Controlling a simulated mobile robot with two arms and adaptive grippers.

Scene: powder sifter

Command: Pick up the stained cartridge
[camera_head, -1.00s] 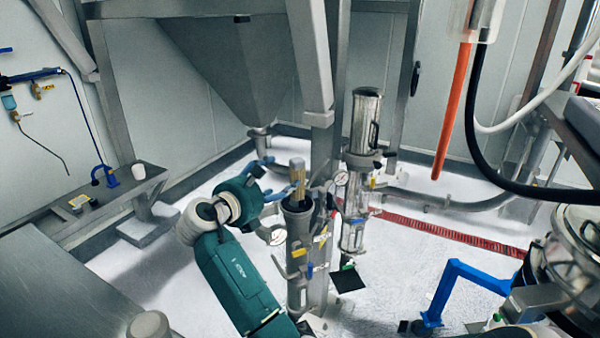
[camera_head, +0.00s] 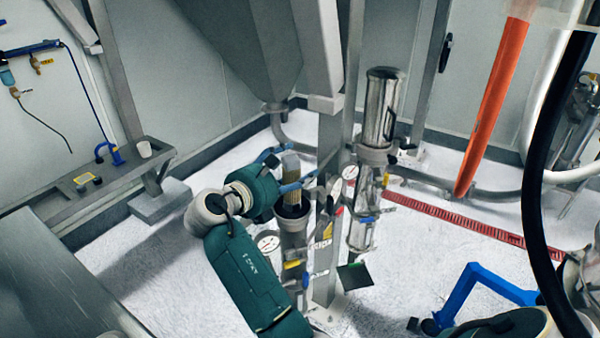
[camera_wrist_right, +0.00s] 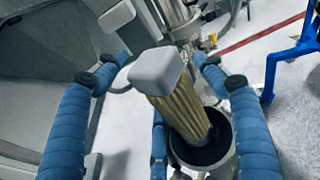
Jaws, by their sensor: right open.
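The stained cartridge (camera_head: 290,168) is a tan, pleated cylinder with a grey cap, standing in an open-topped grey housing (camera_head: 294,245). In the right wrist view the cartridge (camera_wrist_right: 184,112) rises from the dark mouth of the housing (camera_wrist_right: 222,160), and its cap sits in the middle. My right gripper (camera_head: 298,165) is at the cartridge's upper part, with blue fingers on either side of it. In the right wrist view the right gripper (camera_wrist_right: 158,70) is open, with gaps between its fingers and the cap. My left gripper is not in view.
A shiny steel cylinder (camera_head: 382,108) stands just right of the housing, with gauges and valves close by. A steel post (camera_head: 328,150) rises behind the housing. A grey bench (camera_head: 60,207) is at left. A blue bracket (camera_head: 470,285) and an orange tube (camera_head: 492,105) are at right.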

